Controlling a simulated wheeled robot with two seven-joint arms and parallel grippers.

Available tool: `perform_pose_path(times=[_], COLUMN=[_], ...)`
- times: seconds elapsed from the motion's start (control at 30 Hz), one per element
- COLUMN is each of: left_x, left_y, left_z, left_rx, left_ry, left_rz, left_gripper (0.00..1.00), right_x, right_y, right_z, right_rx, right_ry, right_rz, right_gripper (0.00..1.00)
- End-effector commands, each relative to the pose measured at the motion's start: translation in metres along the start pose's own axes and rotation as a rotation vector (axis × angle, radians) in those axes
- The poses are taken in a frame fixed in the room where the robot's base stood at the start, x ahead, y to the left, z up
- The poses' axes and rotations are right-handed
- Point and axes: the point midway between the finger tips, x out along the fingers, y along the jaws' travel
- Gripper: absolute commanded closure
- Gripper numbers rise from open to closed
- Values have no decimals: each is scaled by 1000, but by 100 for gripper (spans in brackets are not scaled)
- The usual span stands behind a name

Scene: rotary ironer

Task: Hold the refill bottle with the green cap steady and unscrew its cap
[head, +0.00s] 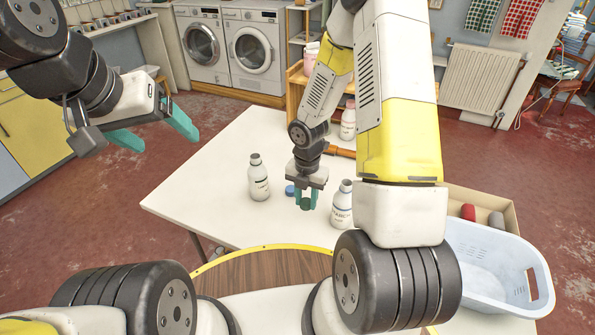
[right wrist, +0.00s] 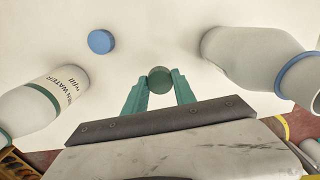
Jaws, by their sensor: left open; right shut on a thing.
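The refill bottle (head: 259,180) is white and stands upright on the table, left of my right gripper. Its neck has no cap on it. In the right wrist view the same bottle (right wrist: 40,105) shows its "water" refill label and a green ring at its neck. My right gripper (head: 305,203) is shut on the dark green cap (right wrist: 160,80), low over the table and apart from the bottle. I cannot tell whether the cap touches the table. My left gripper (head: 161,136) is open and empty, off the table's left side and away from the bottle.
A second uncapped bottle (head: 342,207) with a blue neck ring stands right of my right gripper. A blue cap (head: 290,190) lies between the bottles. Another bottle (head: 348,122) stands farther back. A pale blue basket (head: 490,265) is at the right. The table's left part is clear.

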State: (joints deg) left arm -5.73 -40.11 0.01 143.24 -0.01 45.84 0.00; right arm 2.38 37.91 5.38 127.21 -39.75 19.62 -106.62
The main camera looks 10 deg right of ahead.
Motion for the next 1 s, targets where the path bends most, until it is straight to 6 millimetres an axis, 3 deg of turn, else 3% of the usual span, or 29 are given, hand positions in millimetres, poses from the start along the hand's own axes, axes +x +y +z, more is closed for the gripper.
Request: perform_pose_path(times=[0.1,0.3,0.47,0.7,1.0], left_x=[0,0,0,0,0], left_y=[0,0,0,0,0], left_z=[0,0,0,0,0], left_rx=[0,0,0,0,0], left_ry=[0,0,0,0,0], left_rz=[0,0,0,0,0], left_gripper=[20,20,20,20,20], right_x=[4,6,10,40,43], right_y=[10,21,23,22,23], right_z=[31,64,70,69,70], right_rx=[3,2,0,0,1], right_ry=[-1,-1,1,2,0], right_rz=[1,1,-1,-3,-1], right_gripper=[100,100,100,100,100])
